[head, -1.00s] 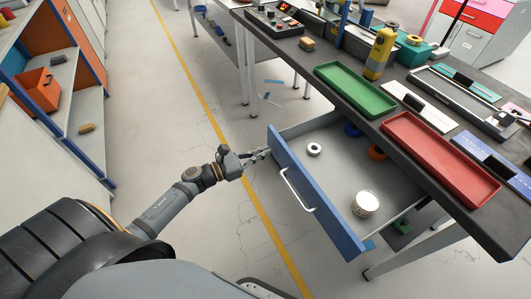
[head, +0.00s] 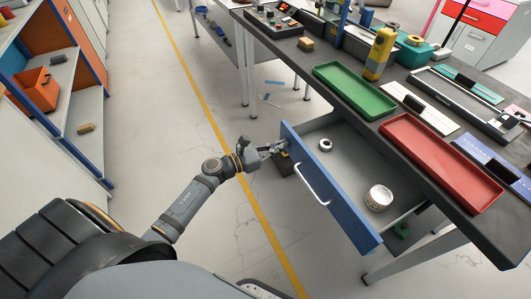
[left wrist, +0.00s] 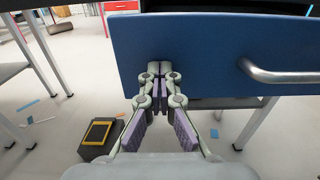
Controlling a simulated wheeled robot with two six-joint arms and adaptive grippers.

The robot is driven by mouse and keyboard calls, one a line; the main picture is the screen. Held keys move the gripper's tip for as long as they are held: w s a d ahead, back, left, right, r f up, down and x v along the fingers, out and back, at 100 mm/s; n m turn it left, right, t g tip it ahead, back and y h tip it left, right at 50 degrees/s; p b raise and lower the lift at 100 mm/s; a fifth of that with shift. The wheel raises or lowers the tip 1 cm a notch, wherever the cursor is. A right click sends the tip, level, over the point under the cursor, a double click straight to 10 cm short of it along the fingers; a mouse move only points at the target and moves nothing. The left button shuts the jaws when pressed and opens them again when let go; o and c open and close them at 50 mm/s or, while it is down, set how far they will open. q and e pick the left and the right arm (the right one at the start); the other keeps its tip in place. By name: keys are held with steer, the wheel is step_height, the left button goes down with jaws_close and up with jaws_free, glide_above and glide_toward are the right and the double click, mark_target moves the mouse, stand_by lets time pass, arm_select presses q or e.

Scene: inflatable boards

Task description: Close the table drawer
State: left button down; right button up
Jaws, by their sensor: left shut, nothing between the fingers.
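The table drawer is partly open, with a blue front (head: 335,195) and a white bar handle (head: 312,184). It holds a white roll (head: 325,145) and a round tin (head: 379,197). My left gripper (head: 280,146) is at the far end of the drawer front, away from the handle. In the left wrist view the shut, empty fingertips (left wrist: 159,67) are up against the blue front (left wrist: 205,50), left of the handle (left wrist: 290,72). My right gripper is not in view.
A dark table (head: 350,113) above the drawer bears a green tray (head: 354,90) and a red tray (head: 440,160). Shelves (head: 80,115) stand at the left; the floor between is mostly clear.

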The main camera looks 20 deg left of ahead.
arm_select(q)
steer(key=b, duration=0.3)
glide_toward(325, 133)
steer(key=w+d+r, duration=0.1)
steer(key=w, duration=0.1)
steer(key=w+d+r, duration=0.2)
steer(key=b+x, duration=0.1)
steer(key=x, duration=0.4)
steer(key=shift+w+d+b, duration=0.35)
steer(key=shift+b, duration=0.05)
steer(key=shift+r, duration=0.25)
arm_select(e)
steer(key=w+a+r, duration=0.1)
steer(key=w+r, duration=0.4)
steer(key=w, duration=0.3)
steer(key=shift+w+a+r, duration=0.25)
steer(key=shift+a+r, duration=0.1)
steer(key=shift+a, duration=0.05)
arm_select(q)
steer(key=shift+r, duration=0.1)
